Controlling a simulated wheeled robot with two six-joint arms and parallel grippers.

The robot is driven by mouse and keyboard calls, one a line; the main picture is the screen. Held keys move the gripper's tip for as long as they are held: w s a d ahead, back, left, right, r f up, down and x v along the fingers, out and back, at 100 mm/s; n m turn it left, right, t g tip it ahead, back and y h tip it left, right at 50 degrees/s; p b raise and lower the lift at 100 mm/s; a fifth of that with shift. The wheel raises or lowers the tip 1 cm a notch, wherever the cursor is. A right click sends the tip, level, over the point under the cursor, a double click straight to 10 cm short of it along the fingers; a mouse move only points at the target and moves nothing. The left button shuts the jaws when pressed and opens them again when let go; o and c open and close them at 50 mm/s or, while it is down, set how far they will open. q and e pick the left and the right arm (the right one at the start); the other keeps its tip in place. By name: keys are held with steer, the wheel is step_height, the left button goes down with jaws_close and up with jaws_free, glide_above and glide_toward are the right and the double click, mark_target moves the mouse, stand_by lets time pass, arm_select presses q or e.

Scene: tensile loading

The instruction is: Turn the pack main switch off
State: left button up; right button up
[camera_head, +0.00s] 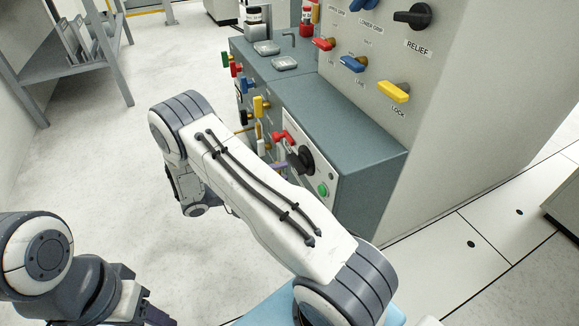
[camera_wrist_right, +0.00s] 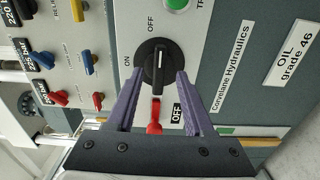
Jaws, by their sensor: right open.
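The pack main switch appears to be the black rotary knob (camera_wrist_right: 157,64) with ON and OFF labels in the right wrist view. Its white mark points toward the top of that picture, roughly toward OFF. The knob (camera_head: 307,160) also shows on the pack's front panel in the head view. My right gripper (camera_wrist_right: 159,76) is open, its purple fingers on either side of the knob's lower part; I cannot tell whether they touch it. In the head view, one purple fingertip shows by the knob. My left gripper (camera_head: 151,314) is partly cut off at the bottom left, its jaws unclear.
A red lever (camera_wrist_right: 154,117) lies between my right fingers, beside another OFF label. A green button (camera_head: 323,190) sits near the knob. Several coloured valve handles line the panel, such as a yellow one (camera_head: 261,105). A grey shelf (camera_head: 75,60) stands back left; the floor between is clear.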

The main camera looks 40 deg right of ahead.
steer(key=p+v, duration=0.1)
steer(key=v, duration=0.5)
steer(key=shift+a, duration=0.1)
steer(key=s+a+r+n+t+y+p, duration=0.2)
steer(key=s+a+r+n+y, duration=0.3)
steer(key=s+a+r+y, duration=0.5)
steer(key=s+a+r+n+t+y+p, duration=0.2)
steer(key=s+a+r+n+y, duration=0.45)
steer(key=s+a, duration=0.55)
step_height(320, 180, up, 39)
steer(key=m+y+p, duration=0.1)
steer(key=y+p, duration=0.1)
steer(key=p, duration=3.6)
steer(key=shift+s+a, duration=0.2)
steer(key=shift+s, duration=0.2)
